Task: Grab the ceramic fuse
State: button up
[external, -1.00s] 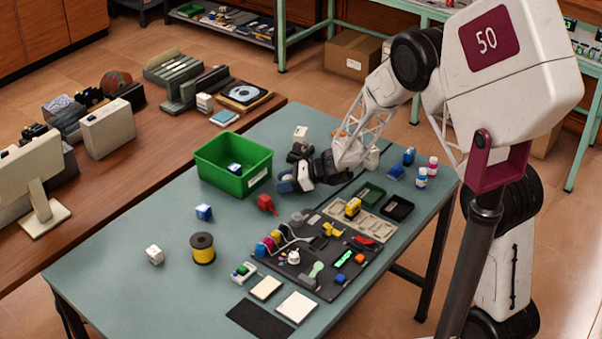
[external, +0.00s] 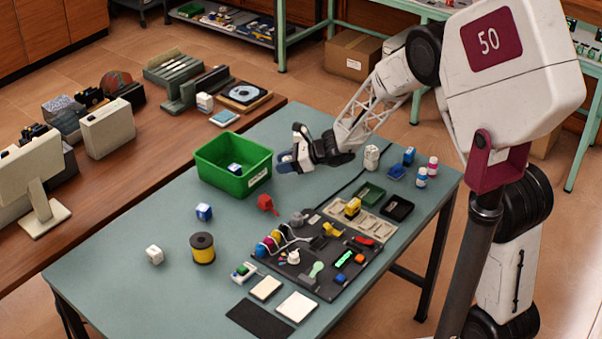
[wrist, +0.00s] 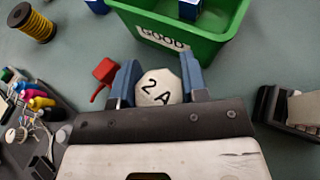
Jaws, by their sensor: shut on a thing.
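The ceramic fuse (wrist: 160,88) is a white, many-sided piece marked "2A" in the wrist view. It sits between the two blue fingers of my gripper (wrist: 159,76), which are shut on it. In the external view my gripper (external: 284,163) is over the table just right of the green bin. The fuse cannot be made out in the fingers there. In the wrist view the green bin (wrist: 195,45), labelled "GOOD", is just beyond the fingertips.
A red piece (external: 266,203) lies near the gripper. A dark board with coloured parts (external: 325,285) is in front. A white object (external: 371,157) stands right.

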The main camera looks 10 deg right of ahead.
jog(key=shift+r, duration=1.35)
